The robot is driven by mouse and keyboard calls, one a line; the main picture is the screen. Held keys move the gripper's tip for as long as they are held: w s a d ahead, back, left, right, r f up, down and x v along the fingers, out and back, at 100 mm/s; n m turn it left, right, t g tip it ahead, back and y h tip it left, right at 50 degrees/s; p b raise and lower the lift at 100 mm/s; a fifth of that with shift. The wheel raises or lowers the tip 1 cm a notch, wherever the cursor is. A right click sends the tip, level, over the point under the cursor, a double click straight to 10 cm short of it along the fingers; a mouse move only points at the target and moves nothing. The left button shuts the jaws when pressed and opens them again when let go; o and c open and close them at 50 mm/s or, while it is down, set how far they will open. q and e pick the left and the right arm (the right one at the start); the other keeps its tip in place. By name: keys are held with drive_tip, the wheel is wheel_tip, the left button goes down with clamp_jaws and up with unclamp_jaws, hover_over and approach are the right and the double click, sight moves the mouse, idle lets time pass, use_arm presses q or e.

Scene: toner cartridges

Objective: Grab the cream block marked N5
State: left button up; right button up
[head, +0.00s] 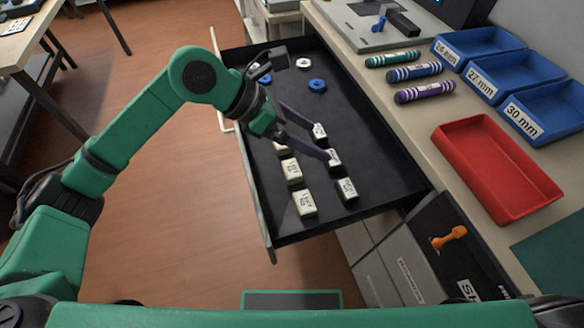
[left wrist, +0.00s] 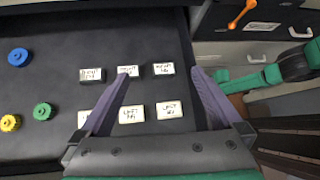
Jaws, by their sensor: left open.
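Several small blocks lie in two rows in the open black drawer. The left row in the head view has cream sides, and its middle block (head: 291,170) also shows in the left wrist view (left wrist: 131,114). Its lettering is small; its second line may read N5. The other row has white labels on dark bodies, with a middle block (head: 334,157) partly behind a finger. My left gripper (head: 322,141) is open and empty, its purple fingers spread over the dark-bodied row. In the left wrist view, the cream middle block is between the fingers, nearer the palm. My right gripper is not in view.
The drawer (head: 385,180) has raised walls around the blocks. Blue, green and yellow round pieces lie elsewhere in it. A red tray (head: 497,165), blue bins (head: 478,48) and striped cylinders (head: 415,70) stand on the bench. The drawer's floor beyond the blocks is mostly clear.

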sight(290, 169)
use_arm(q)
drive_tip(key=w+a+f+y, duration=0.3)
drive_tip(key=a+f+y, duration=0.15)
drive_tip(key=a, duration=0.45)
drive_tip(key=shift+t+y, duration=0.3)
drive_tip(key=shift+y, duration=0.05)
drive_tip(key=p+x, duration=0.1)
drive_tip(key=x, duration=0.5)
drive_tip(key=p+x, duration=0.2)
drive_tip(key=x, duration=0.5)
drive_tip(key=shift+s+d+r, duration=0.1)
drive_tip(key=shift+s+d, duration=0.1)
drive_tip(key=shift+d, duration=0.05)
drive_tip(key=shift+w+d+f, duration=0.1)
drive_tip(key=shift+d+f, duration=0.05)
drive_tip(key=shift+f, duration=0.25)
drive_tip(key=c, duration=1.3)
drive_tip(key=shift+r, duration=0.15)
